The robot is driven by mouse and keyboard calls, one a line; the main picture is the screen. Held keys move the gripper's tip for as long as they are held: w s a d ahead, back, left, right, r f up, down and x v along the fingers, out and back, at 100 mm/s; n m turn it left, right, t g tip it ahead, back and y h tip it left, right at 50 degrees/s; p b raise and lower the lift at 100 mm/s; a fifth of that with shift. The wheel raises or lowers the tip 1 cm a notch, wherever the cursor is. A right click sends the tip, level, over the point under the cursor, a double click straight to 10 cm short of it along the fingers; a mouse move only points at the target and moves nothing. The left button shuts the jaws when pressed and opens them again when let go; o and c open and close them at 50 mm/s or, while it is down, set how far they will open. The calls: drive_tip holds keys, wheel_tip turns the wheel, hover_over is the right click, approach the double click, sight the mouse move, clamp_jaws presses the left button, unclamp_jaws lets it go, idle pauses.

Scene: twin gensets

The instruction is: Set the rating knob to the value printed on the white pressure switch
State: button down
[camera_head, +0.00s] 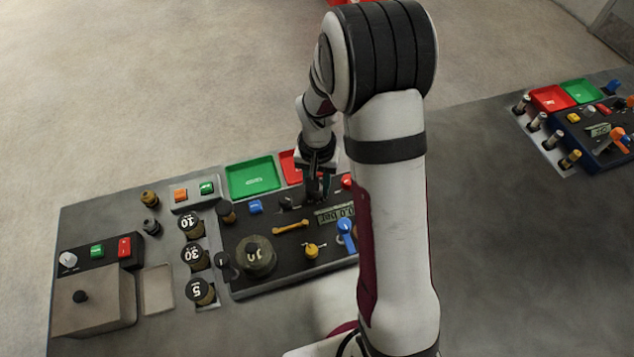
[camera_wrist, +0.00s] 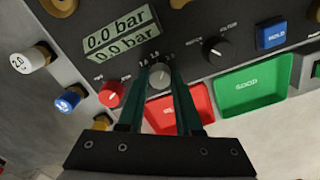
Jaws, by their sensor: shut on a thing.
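My gripper (camera_head: 318,188) reaches down to the far edge of the dark control panel (camera_head: 290,262). In the wrist view my gripper (camera_wrist: 160,72) has its two green fingers on either side of a small grey knob (camera_wrist: 160,79), shut on it. Small scale numbers sit around this knob; they are partly covered by the fingers and I cannot read the pointer's setting surely. The white pressure switch (camera_wrist: 18,62), a brass fitting with a white cap, stands at the left of the wrist view; its print looks like 2.0.
A red knob (camera_wrist: 111,94) and a display (camera_wrist: 120,33) reading 0.0 bar are left of my fingers. A black selector knob (camera_wrist: 214,47) and a blue button (camera_wrist: 271,34) are to the right. Red (camera_wrist: 162,120) and green (camera_wrist: 252,85) trays lie close by.

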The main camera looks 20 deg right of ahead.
drive_tip(key=shift+m, duration=1.5)
drive_tip(key=c, duration=0.6)
unclamp_jaws()
drive_tip(key=shift+r, duration=0.1)
wheel_tip(320, 180, up, 16)
drive_tip(key=shift+f, duration=0.2)
drive_tip(key=shift+s, duration=0.1)
